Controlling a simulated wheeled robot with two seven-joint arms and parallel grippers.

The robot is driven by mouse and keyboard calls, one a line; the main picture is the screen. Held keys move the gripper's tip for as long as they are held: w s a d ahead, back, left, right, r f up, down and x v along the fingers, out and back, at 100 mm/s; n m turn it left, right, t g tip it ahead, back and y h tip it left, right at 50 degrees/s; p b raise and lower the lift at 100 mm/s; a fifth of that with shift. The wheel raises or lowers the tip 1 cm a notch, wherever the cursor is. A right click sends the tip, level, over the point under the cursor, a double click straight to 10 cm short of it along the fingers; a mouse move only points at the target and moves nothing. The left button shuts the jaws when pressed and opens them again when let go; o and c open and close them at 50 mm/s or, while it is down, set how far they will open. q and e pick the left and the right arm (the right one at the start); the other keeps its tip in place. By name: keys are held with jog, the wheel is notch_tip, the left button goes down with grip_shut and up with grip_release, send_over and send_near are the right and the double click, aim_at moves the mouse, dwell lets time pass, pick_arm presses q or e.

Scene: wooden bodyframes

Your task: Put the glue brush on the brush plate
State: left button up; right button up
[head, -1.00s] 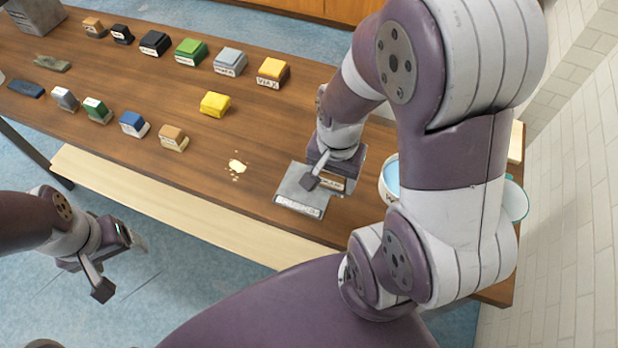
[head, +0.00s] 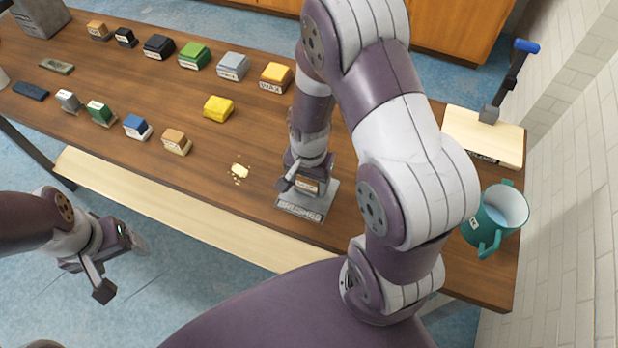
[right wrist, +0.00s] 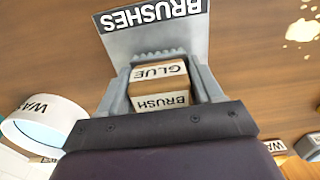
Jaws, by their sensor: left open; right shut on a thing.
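The glue brush (right wrist: 160,85), a small brown block with a white label, sits between the fingers of my right gripper (right wrist: 165,90) in the right wrist view. The brush plate (head: 300,207) is a grey plate labelled BRUSHES on the table; it also shows in the right wrist view (right wrist: 150,35). In the head view my right gripper (head: 298,185) is over the plate, shut on the glue brush. I cannot tell whether the brush touches the plate. My left gripper (head: 100,277) is open and empty, off the table's near side.
Two rows of coloured blocks, including a yellow block (head: 218,108), stand to the left. A teal mug (head: 494,217) and a pale board (head: 470,135) are right. A white bowl (right wrist: 40,128) shows in the right wrist view.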

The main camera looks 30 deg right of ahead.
jog(key=shift+f, duration=0.2)
jog(key=o, duration=0.9)
jog(key=shift+o, duration=0.2)
notch_tip(320, 180, up, 12)
jog(key=shift+r, duration=0.15)
jog(key=shift+s+a+r+n, duration=0.1)
jog(key=shift+s+a+n, duration=0.15)
jog(key=shift+n, duration=0.55)
jog(key=s+n, duration=0.1)
jog(key=n, duration=0.2)
jog(key=s+a+n+t, duration=0.1)
jog(key=n, duration=0.1)
jog(key=s+n, duration=0.1)
jog(key=n, duration=0.2)
jog(key=shift+s+a+n, duration=0.3)
jog(key=shift+s+a, duration=0.05)
jog(key=shift+a, duration=0.05)
jog(key=shift+f, duration=0.2)
